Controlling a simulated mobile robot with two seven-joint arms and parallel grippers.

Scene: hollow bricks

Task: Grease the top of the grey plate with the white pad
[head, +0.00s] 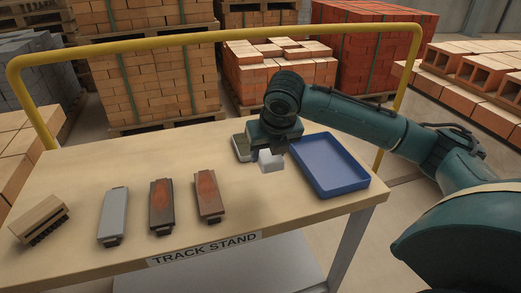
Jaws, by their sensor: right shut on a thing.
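The grey plate (114,216) lies flat on the table at the left, with dark ends showing. My right gripper (270,150) is shut on the white pad (271,163), which sticks out below the fingers. It is near the back right of the table, well to the right of the grey plate. I cannot tell whether the pad touches the table. My left gripper is not in view.
Two rusty plates (162,206) (209,195) lie right of the grey one. A brush (39,221) lies far left. A small greyish container (240,148) sits beside my gripper, partly hidden. A blue tray (359,184) lies right. A yellow rail (200,38) rises behind.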

